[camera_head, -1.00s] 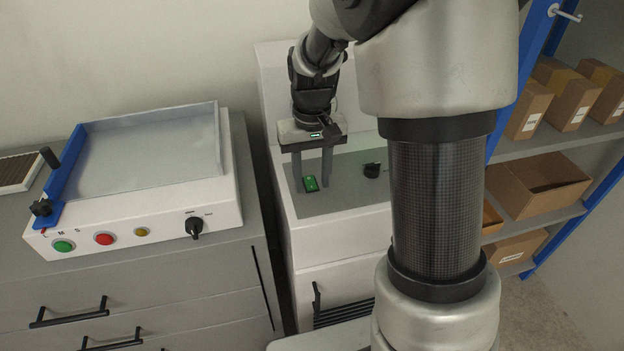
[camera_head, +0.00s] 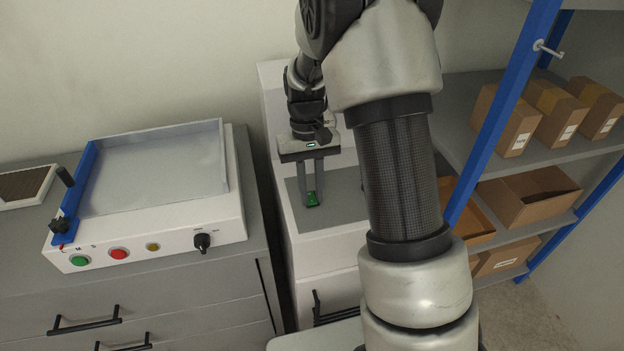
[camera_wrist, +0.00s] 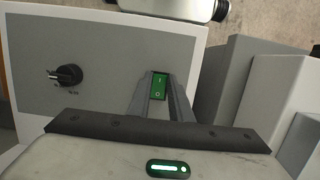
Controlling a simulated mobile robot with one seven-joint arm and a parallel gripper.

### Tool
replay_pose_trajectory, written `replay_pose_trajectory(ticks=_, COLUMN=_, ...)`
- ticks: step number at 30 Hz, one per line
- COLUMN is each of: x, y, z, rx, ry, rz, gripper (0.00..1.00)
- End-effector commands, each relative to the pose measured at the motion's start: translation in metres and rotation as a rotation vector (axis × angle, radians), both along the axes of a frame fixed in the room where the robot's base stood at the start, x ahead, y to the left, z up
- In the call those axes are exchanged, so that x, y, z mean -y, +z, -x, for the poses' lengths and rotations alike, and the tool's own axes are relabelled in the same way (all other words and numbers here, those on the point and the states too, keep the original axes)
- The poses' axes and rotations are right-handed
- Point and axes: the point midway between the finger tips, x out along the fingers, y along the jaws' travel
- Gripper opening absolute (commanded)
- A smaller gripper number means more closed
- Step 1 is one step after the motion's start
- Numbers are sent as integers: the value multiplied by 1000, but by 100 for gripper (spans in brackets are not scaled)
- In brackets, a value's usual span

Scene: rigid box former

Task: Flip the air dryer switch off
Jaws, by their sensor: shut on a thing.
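The green rocker switch (camera_head: 312,199) sits on the grey top panel (camera_head: 345,205) of a white machine (camera_head: 325,252). It also shows in the wrist view (camera_wrist: 159,87), with I and O marks on its face. My gripper (camera_head: 313,193) points down at the panel, its fingers drawn together at the switch. In the wrist view the fingers of my gripper (camera_wrist: 161,80) stand on either side of the switch, shut on it. A black rotary knob (camera_wrist: 67,75) is on the same panel; my arm hides it in the head view.
A white box former (camera_head: 150,195) with a blue side bar and coloured buttons stands on grey drawers (camera_head: 190,285) to the left. A blue-framed shelf (camera_head: 520,165) with cardboard boxes (camera_head: 527,197) is on the right. A wall is behind.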

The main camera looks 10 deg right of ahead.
Motion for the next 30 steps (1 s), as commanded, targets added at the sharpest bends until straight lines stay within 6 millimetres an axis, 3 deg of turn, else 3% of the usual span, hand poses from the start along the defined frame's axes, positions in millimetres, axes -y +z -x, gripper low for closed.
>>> replay_pose_trajectory(ticks=14, x=0, y=1, z=-3, rx=-45, ry=0, rz=-1, gripper=0)
replay_pose_trajectory(ticks=15, x=0, y=1, z=-3, rx=-45, ry=0, rz=-1, gripper=25)
replay_pose_trajectory(ticks=17, x=0, y=1, z=-3, rx=-45, ry=0, rz=-1, gripper=36)
replay_pose_trajectory(ticks=26, x=0, y=1, z=-2, rx=-46, ry=0, rz=-1, gripper=38)
replay_pose_trajectory(ticks=30, x=0, y=11, z=-5, rx=-45, ry=0, rz=-1, gripper=38)
